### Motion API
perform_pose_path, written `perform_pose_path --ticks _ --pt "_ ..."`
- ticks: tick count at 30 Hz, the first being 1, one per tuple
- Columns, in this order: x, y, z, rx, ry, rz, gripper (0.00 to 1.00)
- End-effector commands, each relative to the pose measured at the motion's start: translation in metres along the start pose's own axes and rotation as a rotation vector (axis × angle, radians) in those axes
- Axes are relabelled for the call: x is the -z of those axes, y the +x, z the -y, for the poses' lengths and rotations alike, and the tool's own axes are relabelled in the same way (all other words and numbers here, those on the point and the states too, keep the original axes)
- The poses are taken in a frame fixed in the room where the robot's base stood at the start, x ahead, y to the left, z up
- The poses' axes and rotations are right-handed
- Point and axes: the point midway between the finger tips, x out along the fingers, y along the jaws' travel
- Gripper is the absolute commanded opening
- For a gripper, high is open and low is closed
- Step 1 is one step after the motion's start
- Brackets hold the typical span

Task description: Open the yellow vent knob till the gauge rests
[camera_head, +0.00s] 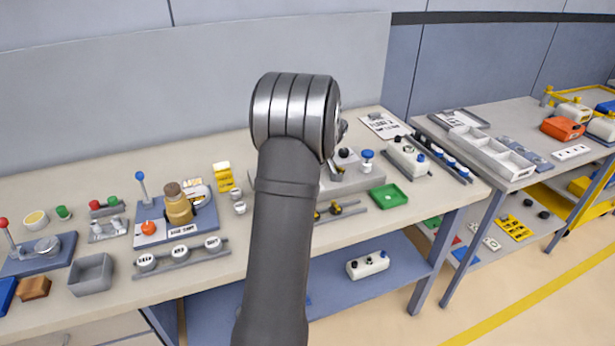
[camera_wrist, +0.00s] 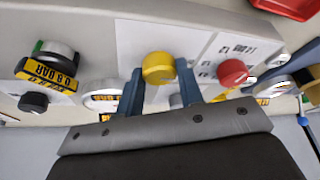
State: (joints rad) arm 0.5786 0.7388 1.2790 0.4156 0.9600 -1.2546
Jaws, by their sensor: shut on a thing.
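The yellow vent knob (camera_wrist: 158,67) is at the middle of the wrist view, on a light panel. My gripper (camera_wrist: 160,85) has one blue-grey finger on each side of the knob and is shut on it. A round dial-like part (camera_wrist: 102,97) with a yellow label shows left of the left finger. I cannot read a needle on it, and cannot tell whether it is the gauge. In the head view my own arm hides my gripper and the knob.
A red knob (camera_wrist: 232,73) is right of the yellow knob. In the head view, a green tray (camera_head: 388,196) and a white box (camera_head: 408,158) stand right of my arm.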

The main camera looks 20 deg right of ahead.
Motion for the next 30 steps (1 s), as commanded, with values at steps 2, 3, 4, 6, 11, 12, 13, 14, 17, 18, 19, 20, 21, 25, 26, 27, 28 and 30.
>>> perform_pose_path --ticks 2,3,4,6,11,12,13,14,17,18,19,20,21,25,26,27,28,30 --pt "0.0 -0.001 0.0 -0.001 0.0 0.001 0.11" --pt "0.0 -0.001 0.0 -0.001 0.0 0.001 0.11" --pt "0.0 -0.001 0.0 -0.001 0.0 0.001 0.11" --pt "0.0 -0.001 0.0 -0.001 0.0 0.001 0.46" --pt "0.0 0.0 0.0 -0.001 0.001 0.001 0.56" --pt "0.0 0.0 0.0 -0.001 0.001 0.001 0.56" --pt "0.0 0.0 0.0 -0.001 0.001 0.001 0.56" --pt "0.0 0.0 0.0 -0.001 0.001 0.001 0.56" --pt "0.0 -0.002 0.0 -0.001 0.001 0.0 0.56" --pt "0.0 -0.004 0.0 -0.002 0.001 0.0 0.56" --pt "0.0 -0.006 -0.001 -0.002 0.001 0.0 0.56" --pt "0.0 -0.009 -0.001 -0.003 0.001 0.0 0.56" --pt "0.0 -0.014 -0.001 -0.002 0.001 0.0 0.56" --pt "0.0 -0.04 -0.001 -0.004 0.001 -0.001 0.56" --pt "0.0 -0.047 -0.001 -0.005 0.001 -0.002 0.56" --pt "0.0 -0.057 -0.001 -0.005 0.001 -0.002 0.56" --pt "0.0 -0.065 -0.001 -0.005 0.001 -0.002 0.56" --pt "0.001 -0.083 -0.001 -0.005 0.0 -0.003 0.56"
